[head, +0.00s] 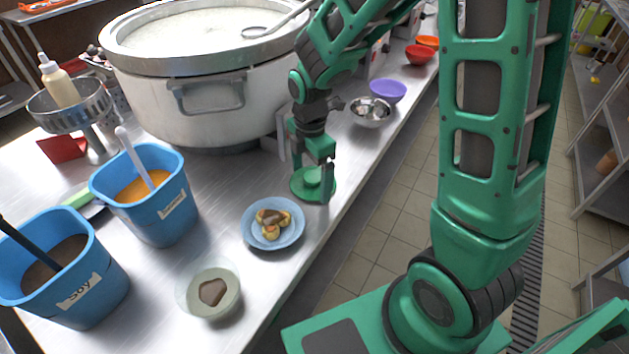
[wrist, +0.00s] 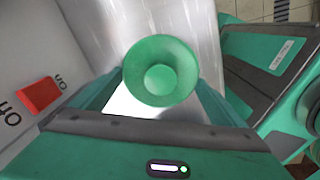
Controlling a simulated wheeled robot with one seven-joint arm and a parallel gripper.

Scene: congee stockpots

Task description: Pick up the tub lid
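The tub lid (head: 313,187) is a round green disc with a raised knob in the middle. It appears to lie flat on the steel counter near its right edge. In the wrist view the lid (wrist: 160,72) shows from above, with its knob near the centre. My gripper (head: 312,168) points down right over the lid, its fingers apart on either side of the knob. In the wrist view the gripper (wrist: 160,100) is open, with nothing clamped between its fingers. Whether a fingertip touches the lid I cannot tell.
A large stockpot (head: 205,90) stands behind and left of the lid. A blue plate of food (head: 252,240) and a shallow bowl (head: 230,300) are nearer. Blue tubs (head: 170,215) stand at the left. A metal bowl (head: 371,115) and a purple bowl (head: 388,92) are further back.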

